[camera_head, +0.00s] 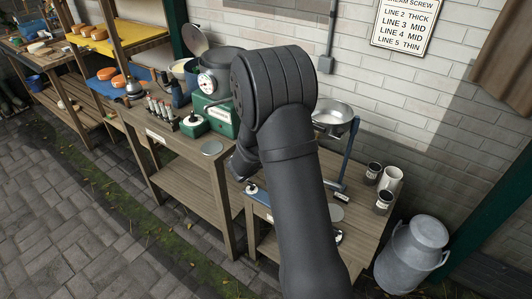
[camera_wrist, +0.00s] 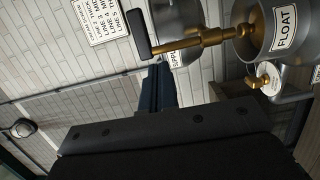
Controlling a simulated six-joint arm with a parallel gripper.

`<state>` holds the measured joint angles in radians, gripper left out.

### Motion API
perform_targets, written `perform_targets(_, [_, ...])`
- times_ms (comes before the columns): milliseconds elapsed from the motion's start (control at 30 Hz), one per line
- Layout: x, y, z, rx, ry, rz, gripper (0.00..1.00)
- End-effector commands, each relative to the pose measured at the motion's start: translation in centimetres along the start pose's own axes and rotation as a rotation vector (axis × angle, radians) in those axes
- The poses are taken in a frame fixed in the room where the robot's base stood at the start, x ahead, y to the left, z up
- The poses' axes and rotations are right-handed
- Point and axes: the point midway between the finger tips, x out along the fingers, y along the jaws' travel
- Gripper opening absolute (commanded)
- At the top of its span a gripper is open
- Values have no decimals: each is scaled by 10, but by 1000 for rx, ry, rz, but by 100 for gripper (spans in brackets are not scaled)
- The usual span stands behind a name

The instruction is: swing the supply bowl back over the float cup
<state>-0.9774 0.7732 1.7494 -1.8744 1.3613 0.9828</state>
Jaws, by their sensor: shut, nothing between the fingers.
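The supply bowl (camera_head: 333,117) is a steel bowl on a blue post at the right of the bench in the head view. In the wrist view the supply bowl (camera_wrist: 174,13) is at the top centre, its label partly cut. The float cup (camera_wrist: 283,44), steel and labelled FLOAT, is at the upper right of the wrist view. A brass tap (camera_wrist: 192,44) with a black handle spans between them. In the head view my arm hides the float cup and gripper tips.
A green machine with a gauge (camera_head: 207,83) stands left of my arm. Several dark and white cups (camera_head: 390,179) stand on the bench's right end. A metal churn (camera_head: 412,252) stands on the floor at right. A brick wall is close behind.

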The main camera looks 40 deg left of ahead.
Motion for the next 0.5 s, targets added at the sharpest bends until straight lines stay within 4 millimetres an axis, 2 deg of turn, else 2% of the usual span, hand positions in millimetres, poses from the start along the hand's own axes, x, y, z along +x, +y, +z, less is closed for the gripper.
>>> perform_targets(33, [-15,0,-1,0,8,0,0])
perform_targets(100, [-32,0,0,-1,9,0,0])
perform_targets(500, [-121,1,4,2,16,1,0])
